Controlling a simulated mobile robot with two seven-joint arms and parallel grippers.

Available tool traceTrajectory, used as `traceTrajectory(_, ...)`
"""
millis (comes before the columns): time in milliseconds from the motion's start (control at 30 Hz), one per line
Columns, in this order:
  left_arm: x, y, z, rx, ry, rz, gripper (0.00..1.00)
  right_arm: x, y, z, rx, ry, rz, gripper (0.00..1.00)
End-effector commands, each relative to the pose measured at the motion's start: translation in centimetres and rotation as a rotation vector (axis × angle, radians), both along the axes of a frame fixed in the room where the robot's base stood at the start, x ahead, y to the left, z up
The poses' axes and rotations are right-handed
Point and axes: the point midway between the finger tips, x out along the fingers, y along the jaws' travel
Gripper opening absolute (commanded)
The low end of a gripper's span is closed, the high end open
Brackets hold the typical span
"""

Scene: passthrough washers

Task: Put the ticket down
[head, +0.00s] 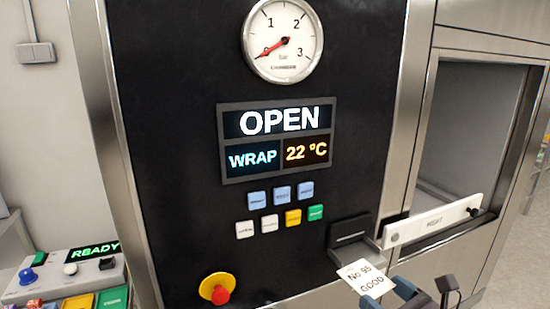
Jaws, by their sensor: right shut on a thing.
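The ticket (363,277) is a small white paper printed "No 95 GOOD", low and right of centre in the head view. My right gripper (398,290) comes in from the bottom edge and is shut on the ticket's lower right end. The ticket's far end lies just in front of the dark slot unit (350,240) on the machine; I cannot tell whether they touch. My left gripper is not in view.
The black machine panel (150,120) has a gauge (283,40), a screen reading OPEN, WRAP and 22 °C (277,137), several buttons and a red stop knob (221,295). A white bar (435,221) crosses the opening at right. A control box reading READY (65,270) stands lower left.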

Motion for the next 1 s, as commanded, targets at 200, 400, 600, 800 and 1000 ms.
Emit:
traceTrajectory(200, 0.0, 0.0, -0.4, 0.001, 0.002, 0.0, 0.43, -0.4, 0.2, -1.0, -0.002, 0.0, -0.003, 0.6)
traceTrajectory(400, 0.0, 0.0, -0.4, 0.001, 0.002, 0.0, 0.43, -0.4, 0.3, -0.8, -0.001, 0.0, 0.003, 0.6)
traceTrajectory(600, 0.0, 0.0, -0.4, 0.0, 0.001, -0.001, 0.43, -0.6, 2.2, 0.4, -0.002, -0.003, 0.098, 0.6)
traceTrajectory(800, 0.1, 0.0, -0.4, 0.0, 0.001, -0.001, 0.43, -1.1, 6.3, 2.6, -0.003, -0.005, 0.296, 0.6)
traceTrajectory(1000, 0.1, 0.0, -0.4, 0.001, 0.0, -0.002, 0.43, -1.6, 10.4, 4.8, -0.003, -0.003, 0.496, 0.6)
